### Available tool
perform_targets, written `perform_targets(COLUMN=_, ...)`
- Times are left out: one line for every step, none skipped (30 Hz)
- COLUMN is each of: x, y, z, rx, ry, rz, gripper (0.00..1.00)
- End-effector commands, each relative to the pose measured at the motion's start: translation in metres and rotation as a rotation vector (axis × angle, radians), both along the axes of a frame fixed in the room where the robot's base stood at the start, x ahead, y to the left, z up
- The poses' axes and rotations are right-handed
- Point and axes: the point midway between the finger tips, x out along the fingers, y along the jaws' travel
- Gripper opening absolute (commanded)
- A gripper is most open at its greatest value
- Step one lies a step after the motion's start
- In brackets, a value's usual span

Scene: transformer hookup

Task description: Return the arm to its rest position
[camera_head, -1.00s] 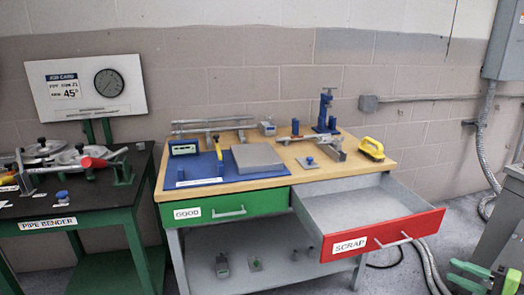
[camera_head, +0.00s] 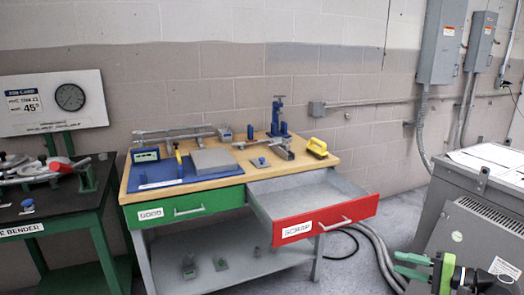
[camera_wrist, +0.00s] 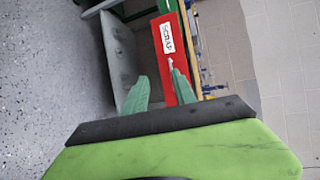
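My gripper (camera_head: 398,264) shows at the lower right of the head view, in front of the grey cabinet. Its two green fingers point left with a gap between them. In the wrist view my gripper (camera_wrist: 158,75) has its fingers spread, with nothing between them. Beyond the fingers are the red SCRAP drawer front (camera_wrist: 175,60) and grey bench surfaces. No object is held. The rest of my arm is mostly outside the head view.
The workbench (camera_head: 225,172) has its red SCRAP drawer (camera_head: 318,220) pulled open and its green GOOD drawer (camera_head: 180,208) closed. A large grey cabinet (camera_head: 450,200) stands at right. Conduit (camera_head: 375,245) runs along the floor between them. A pipe bender table (camera_head: 60,215) is at left.

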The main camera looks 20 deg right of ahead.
Motion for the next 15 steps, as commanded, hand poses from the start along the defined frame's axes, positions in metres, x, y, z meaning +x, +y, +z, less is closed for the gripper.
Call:
perform_targets(x=0.009, y=0.007, z=0.000, rx=0.000, ry=-0.001, rz=0.020, gripper=0.32)
perform_targets(x=0.015, y=0.012, z=0.000, rx=0.001, ry=0.000, rz=0.035, gripper=0.32)
perform_targets(x=0.023, y=0.019, z=0.000, rx=0.000, ry=0.000, rz=0.053, gripper=0.32)
perform_targets(x=0.031, y=0.025, z=0.000, rx=0.000, ry=0.000, rz=0.070, gripper=0.32)
perform_targets(x=0.037, y=0.031, z=0.000, rx=0.000, ry=-0.001, rz=0.086, gripper=0.32)
perform_targets(x=0.048, y=0.040, z=0.000, rx=0.000, ry=0.000, rz=0.110, gripper=0.32)
perform_targets(x=0.056, y=0.048, z=0.000, rx=0.001, ry=0.000, rz=0.130, gripper=0.32)
perform_targets(x=0.064, y=0.057, z=0.000, rx=0.001, ry=0.000, rz=0.151, gripper=0.32)
perform_targets(x=0.075, y=0.069, z=0.000, rx=0.001, ry=0.000, rz=0.179, gripper=0.32)
perform_targets(x=0.083, y=0.079, z=0.000, rx=0.001, ry=0.001, rz=0.202, gripper=0.32)
perform_targets(x=0.092, y=0.090, z=-0.001, rx=0.000, ry=0.003, rz=0.226, gripper=0.32)
perform_targets(x=0.104, y=0.106, z=-0.002, rx=-0.002, ry=0.008, rz=0.262, gripper=0.32)
perform_targets(x=0.113, y=0.120, z=-0.004, rx=-0.005, ry=0.014, rz=0.291, gripper=0.32)
perform_targets(x=0.123, y=0.135, z=-0.006, rx=-0.008, ry=0.022, rz=0.324, gripper=0.32)
perform_targets(x=0.136, y=0.158, z=-0.010, rx=-0.016, ry=0.038, rz=0.370, gripper=0.32)
